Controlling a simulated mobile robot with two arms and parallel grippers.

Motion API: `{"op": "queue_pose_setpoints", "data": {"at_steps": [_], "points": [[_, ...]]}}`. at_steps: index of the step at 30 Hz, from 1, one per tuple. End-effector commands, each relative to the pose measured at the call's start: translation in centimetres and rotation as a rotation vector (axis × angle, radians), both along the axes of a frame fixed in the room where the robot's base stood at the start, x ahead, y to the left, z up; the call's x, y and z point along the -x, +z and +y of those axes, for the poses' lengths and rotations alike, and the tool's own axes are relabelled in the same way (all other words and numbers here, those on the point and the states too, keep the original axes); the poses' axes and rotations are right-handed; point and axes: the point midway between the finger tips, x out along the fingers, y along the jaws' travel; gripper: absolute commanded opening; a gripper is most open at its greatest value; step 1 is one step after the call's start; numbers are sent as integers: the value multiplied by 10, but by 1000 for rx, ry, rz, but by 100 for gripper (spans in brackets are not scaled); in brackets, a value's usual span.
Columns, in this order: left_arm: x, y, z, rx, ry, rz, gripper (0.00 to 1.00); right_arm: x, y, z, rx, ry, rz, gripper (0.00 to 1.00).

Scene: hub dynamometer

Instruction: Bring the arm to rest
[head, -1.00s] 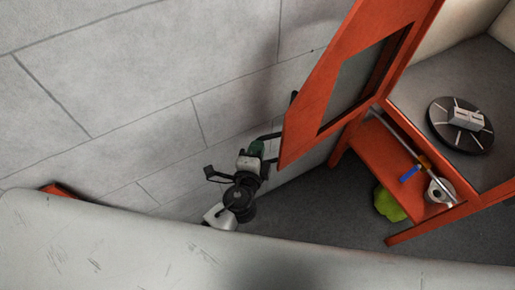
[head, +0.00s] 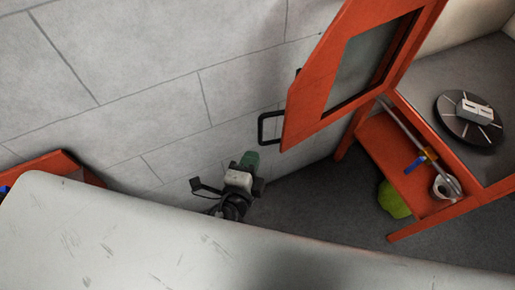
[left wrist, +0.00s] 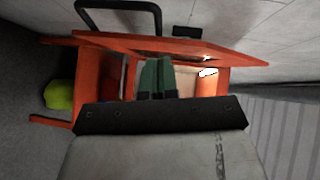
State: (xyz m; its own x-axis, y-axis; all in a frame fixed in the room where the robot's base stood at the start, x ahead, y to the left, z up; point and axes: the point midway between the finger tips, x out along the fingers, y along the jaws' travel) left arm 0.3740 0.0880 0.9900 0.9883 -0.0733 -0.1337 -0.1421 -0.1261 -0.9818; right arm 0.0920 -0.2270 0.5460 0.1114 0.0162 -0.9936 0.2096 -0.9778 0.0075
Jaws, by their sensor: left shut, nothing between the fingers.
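My left gripper (head: 250,160) has green fingers pressed together with nothing between them. It is in the middle of the head view, below and left of the black door handle (head: 262,128) and apart from it. The left wrist view shows the green fingers (left wrist: 156,77) side by side, pointing toward the orange frame, with the handle (left wrist: 118,6) at the top. A pale scratched surface at the bottom of the head view hides the rest of this arm. My right gripper is in neither view.
An orange door (head: 303,98) with a dark window stands open beside an orange cabinet (head: 425,190). A dark round disc (head: 462,130) sits on its grey top. A yellow-green object (head: 393,201) is on the floor. Another orange piece (head: 52,166) stands at left. Grey floor lies between.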

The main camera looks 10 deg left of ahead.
Motion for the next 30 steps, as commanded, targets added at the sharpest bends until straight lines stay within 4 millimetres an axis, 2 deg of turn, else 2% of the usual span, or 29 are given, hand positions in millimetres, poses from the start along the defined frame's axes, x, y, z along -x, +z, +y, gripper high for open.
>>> {"op": "queue_pose_setpoints", "data": {"at_steps": [6, 10, 12, 14, 17, 20, 21, 23, 24, 26, 27, 30], "points": [[11, 2, 2, -2, 0, -1, 0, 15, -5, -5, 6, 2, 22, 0], [11, 1, 2, -1, 0, 1, 0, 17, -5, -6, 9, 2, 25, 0], [10, -6, 3, 3, 0, 18, 0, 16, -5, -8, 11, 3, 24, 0], [9, -23, 4, 10, -1, 55, 0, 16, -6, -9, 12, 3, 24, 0], [9, -74, 9, 42, 8, 172, 0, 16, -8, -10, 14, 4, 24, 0], [17, -146, 22, 102, 40, 343, 0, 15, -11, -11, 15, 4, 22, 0], [24, -175, 29, 135, 62, 416, 0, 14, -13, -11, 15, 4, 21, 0], [36, -219, 40, 188, 104, 524, 0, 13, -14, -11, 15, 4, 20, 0], [46, -246, 49, 227, 137, 593, 0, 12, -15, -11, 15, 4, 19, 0], [65, -286, 62, 291, 198, 696, 0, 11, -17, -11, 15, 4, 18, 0], [80, -312, 72, 337, 247, 763, 0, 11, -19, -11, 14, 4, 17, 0], [125, -369, 96, 462, 391, 918, 0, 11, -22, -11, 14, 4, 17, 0]]}}
